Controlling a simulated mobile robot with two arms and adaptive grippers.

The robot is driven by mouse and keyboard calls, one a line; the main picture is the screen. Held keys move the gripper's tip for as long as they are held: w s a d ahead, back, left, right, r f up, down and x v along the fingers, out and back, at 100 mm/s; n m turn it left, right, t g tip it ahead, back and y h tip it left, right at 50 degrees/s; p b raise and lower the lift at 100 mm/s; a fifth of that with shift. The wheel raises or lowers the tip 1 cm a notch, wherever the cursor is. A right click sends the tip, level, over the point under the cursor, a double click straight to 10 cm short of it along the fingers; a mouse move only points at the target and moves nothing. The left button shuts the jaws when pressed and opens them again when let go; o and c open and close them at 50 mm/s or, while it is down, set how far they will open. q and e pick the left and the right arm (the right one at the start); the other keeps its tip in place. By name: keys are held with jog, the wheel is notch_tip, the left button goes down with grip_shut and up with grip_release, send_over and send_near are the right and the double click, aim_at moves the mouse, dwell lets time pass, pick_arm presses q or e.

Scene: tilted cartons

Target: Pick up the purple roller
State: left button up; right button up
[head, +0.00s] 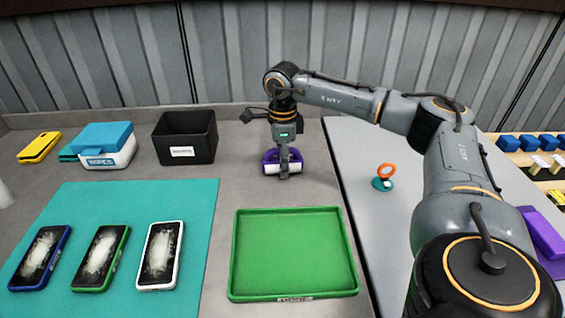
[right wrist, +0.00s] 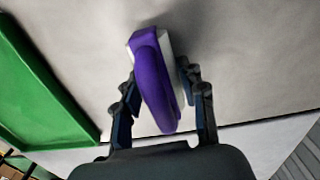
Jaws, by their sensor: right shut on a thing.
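The purple roller (head: 270,157) has a purple handle and a white part, and is at the back middle of the grey table. My right gripper (head: 284,170) is at it, pointing down, shut on it. In the right wrist view the purple roller (right wrist: 152,80) lies between the two dark fingers of my right gripper (right wrist: 160,105). Whether the roller touches the table I cannot tell. My left gripper is not in view.
A green tray (head: 294,209) lies in front of the roller. A black bin (head: 185,150) and a blue-lidded wipes box (head: 105,150) stand to the left. Several phones lie on a teal mat (head: 130,196). An orange ring-topped object (head: 386,172) stands on the right table.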

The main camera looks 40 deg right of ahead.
jog(key=shift+r, duration=0.15)
jog(key=shift+r+p, duration=0.25)
jog(key=shift+p, duration=0.15)
notch_tip(320, 180, up, 3)
jog(key=p, duration=0.2)
jog(key=shift+p, duration=0.4)
jog(key=a+r+p, duration=0.2)
jog(key=a+r, duration=0.1)
jog(key=a, duration=0.1)
jog(key=a+r+p, duration=0.3)
jog(key=a, duration=0.2)
jog(key=a+r+p, duration=0.2)
jog(key=a+r, duration=0.1)
jog(key=a, duration=0.2)
jog(key=shift+r, duration=0.15)
